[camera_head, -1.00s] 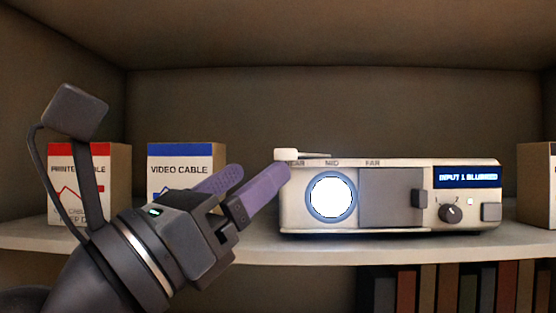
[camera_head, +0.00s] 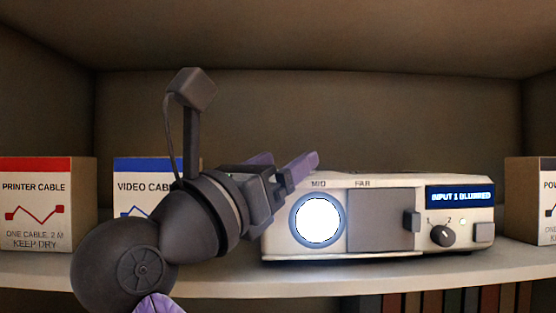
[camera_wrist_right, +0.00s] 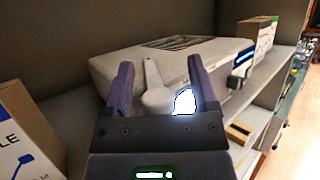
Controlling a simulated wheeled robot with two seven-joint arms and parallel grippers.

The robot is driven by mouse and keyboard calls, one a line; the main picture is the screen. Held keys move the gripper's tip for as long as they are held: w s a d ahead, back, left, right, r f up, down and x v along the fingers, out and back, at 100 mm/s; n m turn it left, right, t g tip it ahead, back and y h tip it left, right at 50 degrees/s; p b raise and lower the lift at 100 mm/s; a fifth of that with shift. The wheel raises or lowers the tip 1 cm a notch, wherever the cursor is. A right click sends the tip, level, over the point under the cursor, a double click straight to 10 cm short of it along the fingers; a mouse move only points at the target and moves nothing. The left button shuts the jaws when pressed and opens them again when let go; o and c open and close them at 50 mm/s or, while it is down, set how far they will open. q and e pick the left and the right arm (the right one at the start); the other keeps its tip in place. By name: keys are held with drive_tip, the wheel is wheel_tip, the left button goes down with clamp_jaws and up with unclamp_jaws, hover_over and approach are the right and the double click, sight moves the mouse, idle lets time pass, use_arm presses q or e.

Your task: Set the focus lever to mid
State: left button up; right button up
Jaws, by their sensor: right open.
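The projector (camera_head: 380,245) is a pale box on the shelf with a bright round lens (camera_head: 318,220). MID and FAR labels show on its top front edge; the NEAR end is hidden behind my gripper. Its display (camera_head: 460,196) reads INPUT 1 BLURRED. The pale focus lever (camera_wrist_right: 153,88) shows in the right wrist view, between my two purple fingers. It is hidden in the head view. My right gripper (camera_head: 288,160) is open at the projector's top left corner; it also shows in the right wrist view (camera_wrist_right: 160,70). I cannot tell whether a finger touches the lever. My left gripper is not in view.
A printer cable box (camera_head: 40,215) and a video cable box (camera_head: 135,180) stand left of the projector, the latter partly behind my arm. Another box (camera_head: 530,200) stands at the right. A grey sliding cover (camera_head: 378,222) and a round knob (camera_head: 442,236) are on the projector's front.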

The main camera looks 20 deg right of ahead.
drive_tip(key=shift+w, duration=0.1)
drive_tip(key=shift+c, duration=1.3)
clamp_jaws()
